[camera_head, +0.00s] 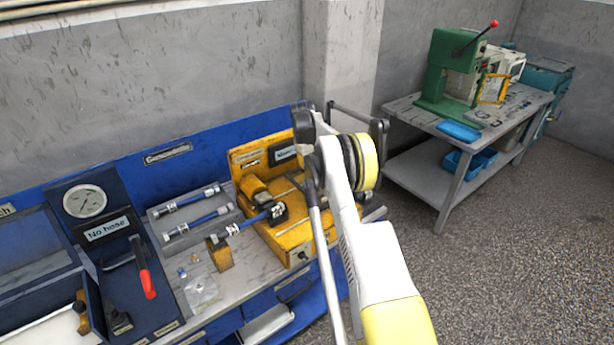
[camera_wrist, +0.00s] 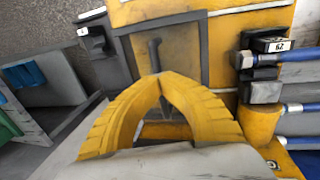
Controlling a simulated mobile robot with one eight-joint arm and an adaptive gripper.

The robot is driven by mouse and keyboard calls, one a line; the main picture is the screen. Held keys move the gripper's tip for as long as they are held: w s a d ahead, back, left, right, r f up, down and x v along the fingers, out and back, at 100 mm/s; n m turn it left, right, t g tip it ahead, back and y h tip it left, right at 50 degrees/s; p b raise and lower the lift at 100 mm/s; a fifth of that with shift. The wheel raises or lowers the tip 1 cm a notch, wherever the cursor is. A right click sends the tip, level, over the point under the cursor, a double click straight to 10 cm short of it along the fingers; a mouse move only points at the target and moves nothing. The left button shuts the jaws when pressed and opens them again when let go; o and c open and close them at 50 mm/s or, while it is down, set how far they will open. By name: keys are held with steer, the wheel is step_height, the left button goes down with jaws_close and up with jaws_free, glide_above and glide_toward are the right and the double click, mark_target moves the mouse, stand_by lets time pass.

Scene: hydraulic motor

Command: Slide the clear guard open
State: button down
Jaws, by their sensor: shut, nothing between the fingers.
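The yellow machine (camera_head: 285,235) stands at the right end of the blue bench, and my arm covers part of it in the head view. In the wrist view, a grey see-through panel with a dark frame, which looks like the clear guard (camera_wrist: 186,48), lies over the yellow machine (camera_wrist: 255,122). A thin dark handle (camera_wrist: 154,52) stands out at its middle. My gripper (camera_wrist: 160,78) has its two yellow fingers closed to a point right by the lower end of the handle. I cannot tell whether they touch. The fingertips cannot be made out in the head view.
Blue hoses (camera_head: 198,222) lie in a grey tray left of the machine. A red-handled lever (camera_head: 145,275) and a pressure gauge (camera_head: 85,201) are further left. A grey side table (camera_head: 400,108) with a green press (camera_head: 448,68) stands at the right. Open floor lies between.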

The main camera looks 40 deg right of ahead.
mark_target(309, 184)
steer(key=c, duration=2.2)
jaws_free()
steer(key=o, duration=0.7)
steer(key=shift+f, duration=0.1)
step_height(309, 184, up, 12)
steer(key=a, duration=0.2)
steer(key=shift+a, duration=0.15)
